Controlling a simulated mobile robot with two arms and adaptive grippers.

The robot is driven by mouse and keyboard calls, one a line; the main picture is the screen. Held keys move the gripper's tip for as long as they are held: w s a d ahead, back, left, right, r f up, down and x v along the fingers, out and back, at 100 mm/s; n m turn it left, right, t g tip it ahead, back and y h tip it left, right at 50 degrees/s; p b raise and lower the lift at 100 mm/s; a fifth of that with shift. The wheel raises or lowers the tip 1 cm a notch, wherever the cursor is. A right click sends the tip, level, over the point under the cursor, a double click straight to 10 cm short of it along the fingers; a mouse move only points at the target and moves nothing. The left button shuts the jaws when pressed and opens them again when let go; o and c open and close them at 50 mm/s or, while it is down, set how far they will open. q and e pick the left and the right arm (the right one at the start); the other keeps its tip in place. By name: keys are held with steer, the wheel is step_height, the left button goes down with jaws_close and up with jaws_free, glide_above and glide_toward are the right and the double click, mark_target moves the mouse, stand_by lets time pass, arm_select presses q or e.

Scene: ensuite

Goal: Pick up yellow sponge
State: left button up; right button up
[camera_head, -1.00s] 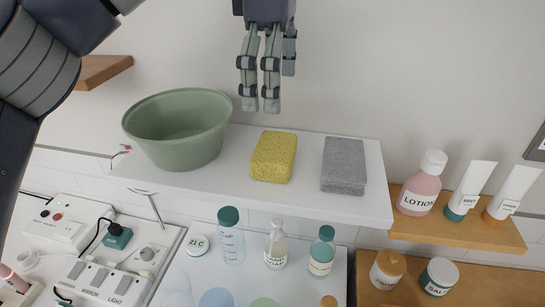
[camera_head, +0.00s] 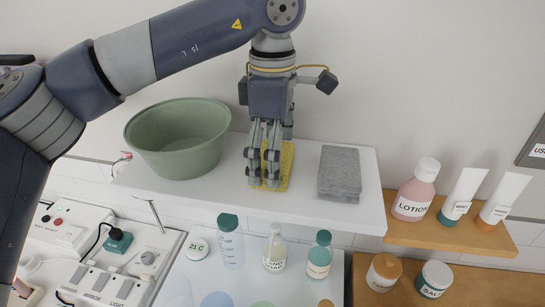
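The yellow sponge (camera_head: 286,167) lies on the white shelf (camera_head: 225,197), between the green basin and the grey block. My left gripper (camera_head: 264,184) comes down from above, with its fingers pointing down over the sponge. Two fingers pass in front of the sponge and hide much of it; another part of the gripper shows behind on the right. I cannot tell whether the fingers are closed on the sponge or only around it. My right gripper is not in view.
A green basin (camera_head: 178,140) stands left of the sponge and a grey block (camera_head: 340,173) right of it. A lotion bottle (camera_head: 414,190) and two tubes stand on the wooden shelf (camera_head: 450,236). Several bottles stand below the white shelf's front edge.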

arm_select(q)
steer(key=c, duration=0.8)
steer(key=shift+r, duration=0.1)
steer(key=shift+r+b, duration=0.55)
steer(key=shift+b, duration=0.05)
step_height(320, 180, up, 2)
steer(key=shift+d+b, duration=0.1)
steer(key=shift+b, duration=0.4)
steer(key=s+d+b, duration=0.1)
steer(key=s+b, duration=0.1)
steer(key=s, duration=0.3)
steer(key=s+d+r+b, duration=0.1)
steer(key=s+b, duration=0.1)
steer(key=s, duration=0.3)
steer(key=s+d+b, duration=0.1)
steer(key=s+b, duration=0.1)
steer(key=s, duration=0.3)
steer(key=shift+s+d+r, duration=0.3)
steer(key=shift+d+r, duration=0.05)
steer(key=shift+d, duration=0.05)
